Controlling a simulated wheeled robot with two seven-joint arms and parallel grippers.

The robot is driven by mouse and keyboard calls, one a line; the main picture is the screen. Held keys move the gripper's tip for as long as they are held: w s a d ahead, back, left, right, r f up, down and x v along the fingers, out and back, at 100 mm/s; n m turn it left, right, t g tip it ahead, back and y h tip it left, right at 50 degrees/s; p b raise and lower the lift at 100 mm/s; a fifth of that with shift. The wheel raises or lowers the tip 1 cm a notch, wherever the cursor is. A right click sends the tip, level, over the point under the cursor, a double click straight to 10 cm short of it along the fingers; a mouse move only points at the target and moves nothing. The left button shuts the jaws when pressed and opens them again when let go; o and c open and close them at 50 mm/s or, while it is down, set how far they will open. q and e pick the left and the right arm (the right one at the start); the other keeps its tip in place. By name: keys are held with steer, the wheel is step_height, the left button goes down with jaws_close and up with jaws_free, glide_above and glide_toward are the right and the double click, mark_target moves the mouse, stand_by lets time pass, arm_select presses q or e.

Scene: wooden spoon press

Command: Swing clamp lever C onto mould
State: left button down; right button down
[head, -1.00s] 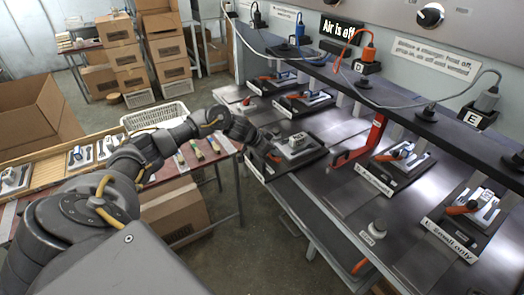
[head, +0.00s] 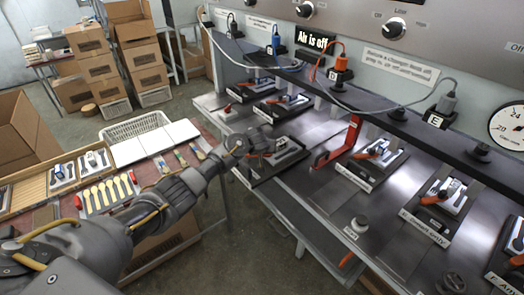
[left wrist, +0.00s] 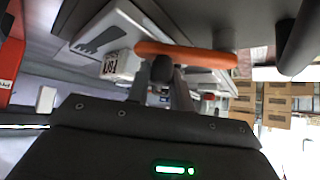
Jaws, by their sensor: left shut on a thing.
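The clamp station nearest my left arm is a dark board (head: 262,176) at the table's left front edge, with a pale mould (head: 286,146) on it. Its orange clamp lever (head: 258,155) shows as a thin strip beside the mould, partly hidden by my left gripper (head: 243,150). In the left wrist view the orange lever handle (left wrist: 185,53) lies across between the dark fingers, and my gripper is shut on it. A pale block with a label (left wrist: 118,66) shows beside it. Whether the lever touches the mould is unclear. My right gripper is out of view.
Other stations with orange levers stand behind and to the right, such as the one at right (head: 375,150). A red upright bracket (head: 340,145) stands right of the held lever.

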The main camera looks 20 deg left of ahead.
arm_select(q)
steer(key=shift+w+a+n+y+b, duration=0.2)
steer(key=shift+w+n+y+b, duration=0.25)
steer(key=shift+n, duration=0.25)
steer(key=shift+a+r+y, duration=0.1)
steer(key=shift+y, duration=0.15)
steer(key=c, duration=1.2)
jaws_free()
steer(key=shift+c, duration=0.2)
